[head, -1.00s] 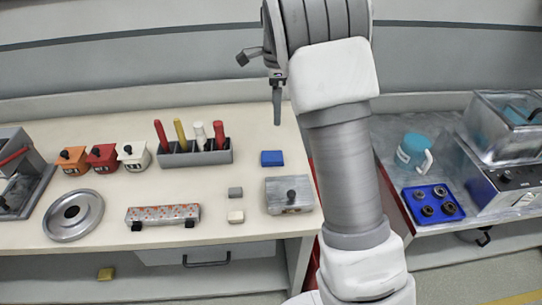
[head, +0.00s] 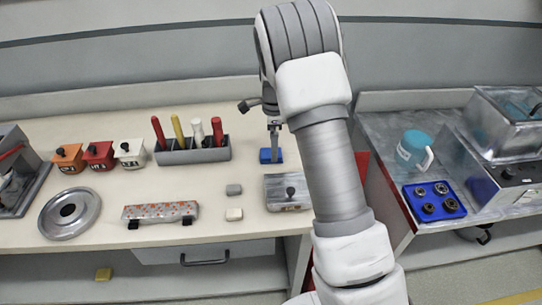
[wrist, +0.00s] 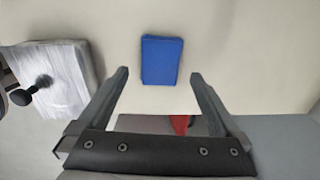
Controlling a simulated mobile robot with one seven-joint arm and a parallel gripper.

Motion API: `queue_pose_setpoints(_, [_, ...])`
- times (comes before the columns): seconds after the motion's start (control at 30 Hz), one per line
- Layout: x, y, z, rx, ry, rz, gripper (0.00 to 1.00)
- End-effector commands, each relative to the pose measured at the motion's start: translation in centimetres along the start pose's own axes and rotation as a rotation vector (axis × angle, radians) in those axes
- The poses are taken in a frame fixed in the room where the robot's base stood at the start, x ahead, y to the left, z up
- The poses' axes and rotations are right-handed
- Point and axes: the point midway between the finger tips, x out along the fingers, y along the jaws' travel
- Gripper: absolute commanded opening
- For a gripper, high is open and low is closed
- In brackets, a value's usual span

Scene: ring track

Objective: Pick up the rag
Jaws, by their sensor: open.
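A blue flat rectangular piece (head: 265,156), which looks like the folded rag, lies on the pale counter behind the metal box. In the wrist view the rag (wrist: 161,60) lies ahead of my gripper (wrist: 159,75), centred between the two fingertips in the picture. My gripper (head: 274,145) is open and empty, and in the head view its fingers overlap the rag's far edge. It looks above the rag; I cannot tell the exact height, and no contact shows.
A metal box with a black knob (head: 287,192) stands close in front of the rag. A grey holder with coloured handles (head: 193,155) is to its left. The counter right around the rag is otherwise bare.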

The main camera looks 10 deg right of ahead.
Motion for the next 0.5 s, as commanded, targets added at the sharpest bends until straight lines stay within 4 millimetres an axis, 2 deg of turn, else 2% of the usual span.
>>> queue_pose_setpoints(0.1, [1.9,0.1,0.1,0.000,0.000,0.002,1.00])
queue_pose_setpoints(0.2, [2.7,0.1,0.1,0.000,0.000,0.000,1.00])
queue_pose_setpoints(0.47, [2.8,0.0,0.1,0.000,0.000,-0.001,1.00])
queue_pose_setpoints(0.5, [2.8,0.0,0.1,0.000,0.000,-0.001,0.93])
